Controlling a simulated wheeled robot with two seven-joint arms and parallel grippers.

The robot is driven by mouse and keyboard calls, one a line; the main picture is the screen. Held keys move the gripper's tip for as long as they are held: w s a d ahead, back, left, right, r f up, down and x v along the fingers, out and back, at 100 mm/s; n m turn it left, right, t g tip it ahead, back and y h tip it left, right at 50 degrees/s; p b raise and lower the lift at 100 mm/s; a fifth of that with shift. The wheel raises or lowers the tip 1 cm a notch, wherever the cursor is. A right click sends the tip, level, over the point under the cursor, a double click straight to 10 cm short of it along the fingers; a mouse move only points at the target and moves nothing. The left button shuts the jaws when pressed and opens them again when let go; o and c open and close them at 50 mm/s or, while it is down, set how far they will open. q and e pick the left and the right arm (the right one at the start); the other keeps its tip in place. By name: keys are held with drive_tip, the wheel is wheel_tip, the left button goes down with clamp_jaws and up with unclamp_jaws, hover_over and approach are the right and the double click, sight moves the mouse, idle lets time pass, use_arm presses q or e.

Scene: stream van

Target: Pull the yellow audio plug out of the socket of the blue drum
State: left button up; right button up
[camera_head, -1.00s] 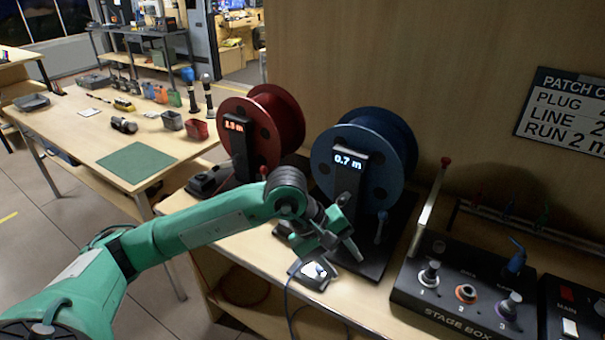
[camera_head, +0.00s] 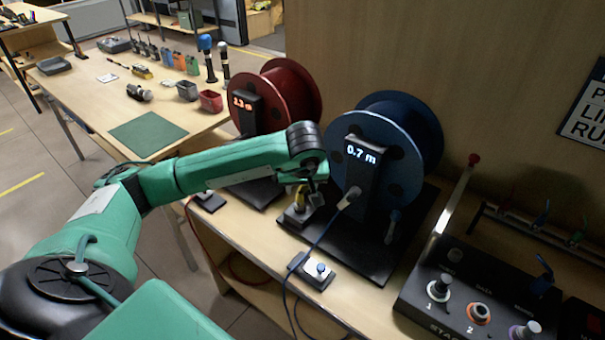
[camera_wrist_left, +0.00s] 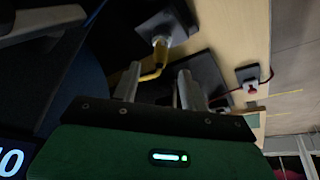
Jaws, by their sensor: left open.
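The blue drum (camera_head: 425,140) stands on a black base on the bench, with a lit "0.7 m" display on its post. The yellow audio plug (camera_head: 300,197) sits upright in a small dark socket block (camera_head: 294,217) at the left front of the base. In the left wrist view the bent yellow plug (camera_wrist_left: 158,54) is in its socket, just past the fingertips, its tail reaching back between them. My left gripper (camera_wrist_left: 158,72) is open around that tail, apparently without gripping it. In the head view the arm's end partly hides the gripper beside the plug. My right gripper is not seen.
The red drum (camera_head: 285,100) stands close behind on the left. A small box with a blue button (camera_head: 319,269) lies in front. A grey plug (camera_head: 352,196) with a dark cable is on the blue drum's post. The stage box (camera_head: 470,300) is at right.

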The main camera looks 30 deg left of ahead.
sight(300, 193)
use_arm(q)
drive_tip(key=x, duration=0.5)
drive_tip(key=shift+f+p, duration=0.1)
drive_tip(key=shift+p, duration=0.25)
drive_tip(key=shift+w+a+f, duration=0.2)
drive_tip(key=shift+f, duration=0.25)
clamp_jaws()
drive_tip(key=shift+r, duration=0.25)
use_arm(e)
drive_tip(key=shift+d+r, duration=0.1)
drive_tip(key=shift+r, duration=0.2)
